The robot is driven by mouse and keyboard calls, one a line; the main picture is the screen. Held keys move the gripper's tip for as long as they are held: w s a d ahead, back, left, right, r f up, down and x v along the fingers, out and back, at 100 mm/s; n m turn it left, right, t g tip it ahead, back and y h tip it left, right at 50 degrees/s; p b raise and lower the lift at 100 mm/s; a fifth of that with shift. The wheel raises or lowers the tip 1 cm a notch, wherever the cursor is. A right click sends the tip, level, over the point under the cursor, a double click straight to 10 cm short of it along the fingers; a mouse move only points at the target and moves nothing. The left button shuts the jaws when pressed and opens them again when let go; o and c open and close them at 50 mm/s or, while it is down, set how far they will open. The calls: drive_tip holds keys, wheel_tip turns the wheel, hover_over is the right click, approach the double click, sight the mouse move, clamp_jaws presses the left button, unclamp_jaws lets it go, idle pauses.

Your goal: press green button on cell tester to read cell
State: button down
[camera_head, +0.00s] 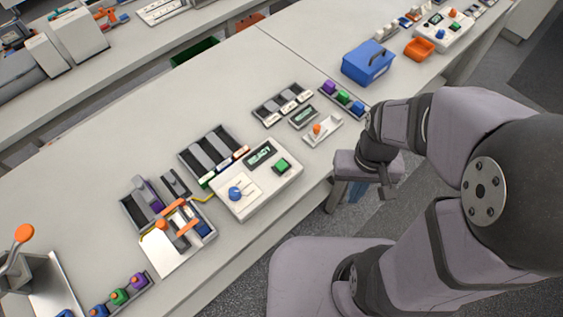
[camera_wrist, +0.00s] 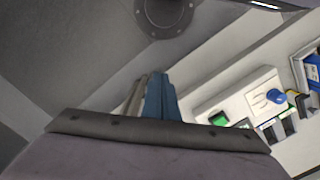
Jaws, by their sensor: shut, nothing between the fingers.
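The cell tester (camera_head: 262,199) is a white box near the front edge of the bench.
A dark cell rack (camera_head: 211,152) stands behind the tester. A fixture with orange clamps (camera_head: 180,231) is to its left. Bare bench lies between tester and device.

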drive_tip(key=w+a+r+n+t+y, duration=0.1)
drive_tip(key=w+a+r+n+y, duration=0.1)
drive_tip(key=a, duration=0.6)
drive_tip(key=w+a+r+n+t+y+p, duration=0.1)
drive_tip(key=w+a+r+n+y, duration=0.2)
drive_tip(key=w+a+n+y, duration=0.2)
drive_tip(key=w+a+y, duration=0.2)
drive_tip(key=w+a, duration=0.1)
drive_tip(key=w, duration=0.1)
drive_tip(key=shift+w, duration=0.15)
drive_tip(key=shift+f, duration=0.1)
